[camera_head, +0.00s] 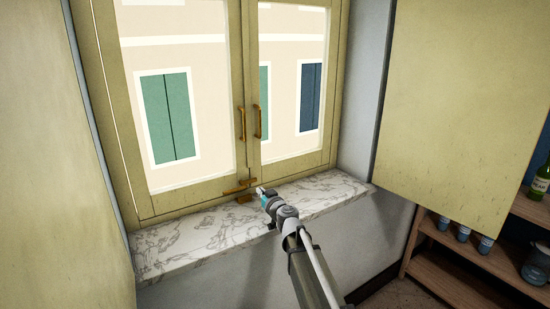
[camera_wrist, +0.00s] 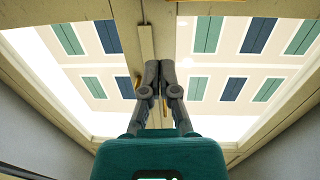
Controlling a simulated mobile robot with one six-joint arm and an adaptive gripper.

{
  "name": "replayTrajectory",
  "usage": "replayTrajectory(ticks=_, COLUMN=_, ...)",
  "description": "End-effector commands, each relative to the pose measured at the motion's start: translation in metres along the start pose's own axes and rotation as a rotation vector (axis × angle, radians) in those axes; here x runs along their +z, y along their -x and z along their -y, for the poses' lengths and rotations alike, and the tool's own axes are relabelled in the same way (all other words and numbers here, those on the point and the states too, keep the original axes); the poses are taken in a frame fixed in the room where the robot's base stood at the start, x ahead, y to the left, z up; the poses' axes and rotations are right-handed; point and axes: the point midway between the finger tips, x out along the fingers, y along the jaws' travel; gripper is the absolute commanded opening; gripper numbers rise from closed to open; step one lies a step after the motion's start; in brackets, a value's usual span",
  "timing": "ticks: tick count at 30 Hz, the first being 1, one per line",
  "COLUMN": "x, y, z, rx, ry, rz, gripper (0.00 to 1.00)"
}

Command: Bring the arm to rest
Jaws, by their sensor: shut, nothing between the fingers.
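My arm (camera_head: 304,262) reaches up from the bottom of the head view toward the window. My gripper (camera_head: 262,192) is at its end, just above the marble sill and close to the brass latch (camera_head: 240,187) at the bottom of the window frame. I cannot tell whether it touches the latch. In the wrist view my gripper (camera_wrist: 159,66) points at the middle post between the two panes. Its fingers are together with nothing between them.
The window (camera_head: 180,120) is shut, with two brass handles (camera_head: 257,122) at its middle. A bare marble sill (camera_head: 190,246) runs below. A yellowish panel (camera_head: 450,100) stands at the right, another (camera_head: 90,180) at the left. A wooden shelf (camera_head: 480,262) with bottles is at the lower right.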

Motion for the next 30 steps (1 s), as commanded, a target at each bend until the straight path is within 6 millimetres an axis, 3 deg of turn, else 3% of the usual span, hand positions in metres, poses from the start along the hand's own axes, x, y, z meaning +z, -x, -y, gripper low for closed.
replayTrajectory(ticks=7, x=0.017, y=0.037, z=0.011, rx=-0.121, ry=-0.013, rz=0.095, gripper=0.00)
replayTrajectory(ticks=14, x=0.057, y=0.095, z=0.020, rx=-0.238, ry=-0.057, rz=0.328, gripper=0.00)
replayTrajectory(ticks=23, x=0.121, y=0.191, z=0.011, rx=-0.224, ry=-0.159, rz=0.754, gripper=0.00)
replayTrajectory(ticks=30, x=0.163, y=0.288, z=-0.013, rx=-0.038, ry=-0.269, rz=1.125, gripper=0.00)
